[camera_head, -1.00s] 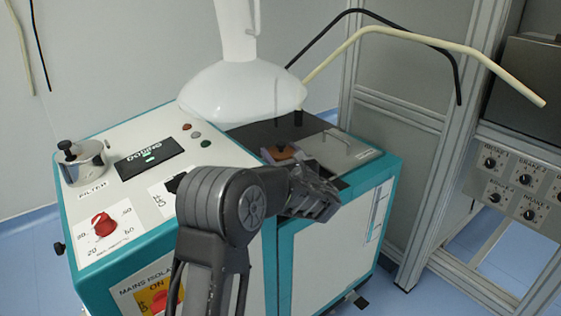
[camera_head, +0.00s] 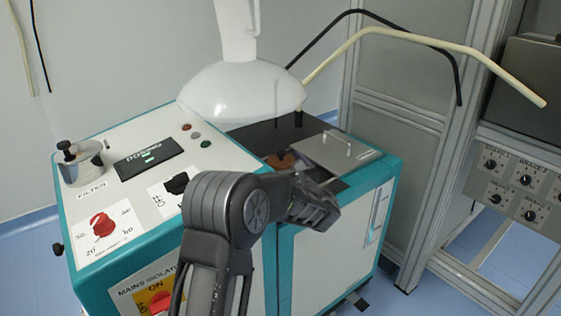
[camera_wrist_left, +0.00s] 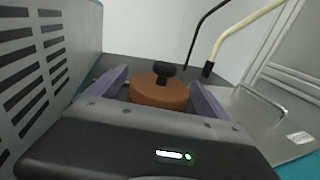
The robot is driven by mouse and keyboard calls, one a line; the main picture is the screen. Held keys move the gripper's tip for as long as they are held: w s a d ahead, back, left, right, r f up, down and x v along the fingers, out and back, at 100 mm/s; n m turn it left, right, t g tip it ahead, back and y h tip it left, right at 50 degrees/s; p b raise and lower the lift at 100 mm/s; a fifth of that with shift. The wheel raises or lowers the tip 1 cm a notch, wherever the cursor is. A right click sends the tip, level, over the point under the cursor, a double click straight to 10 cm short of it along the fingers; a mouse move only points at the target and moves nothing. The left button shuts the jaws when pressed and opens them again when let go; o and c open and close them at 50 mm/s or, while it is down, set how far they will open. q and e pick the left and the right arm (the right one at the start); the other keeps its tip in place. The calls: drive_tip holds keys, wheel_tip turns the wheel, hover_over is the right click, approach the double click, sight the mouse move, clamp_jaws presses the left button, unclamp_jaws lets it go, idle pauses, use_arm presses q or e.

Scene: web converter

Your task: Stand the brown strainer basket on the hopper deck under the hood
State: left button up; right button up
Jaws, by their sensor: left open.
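The brown strainer basket (camera_head: 281,160) shows as a small brown patch at the left edge of a steel lid, partly hidden behind my left arm. The dark hopper deck (camera_head: 258,132) lies behind the basket, below the white hood (camera_head: 240,92). My right gripper is not in view.
The steel lid (camera_head: 335,153) with a bar handle lies right of the basket. A short black post (camera_head: 298,119) stands on the deck. A metal filter pot (camera_head: 80,163) and a control panel are on the left. Bent black and cream tubes cross behind.

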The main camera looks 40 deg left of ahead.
use_arm(q)
drive_tip(key=shift+r, duration=0.1)
drive_tip(key=v, duration=1)
drive_tip(key=shift+d, duration=0.25)
drive_tip(key=shift+v, duration=0.8)
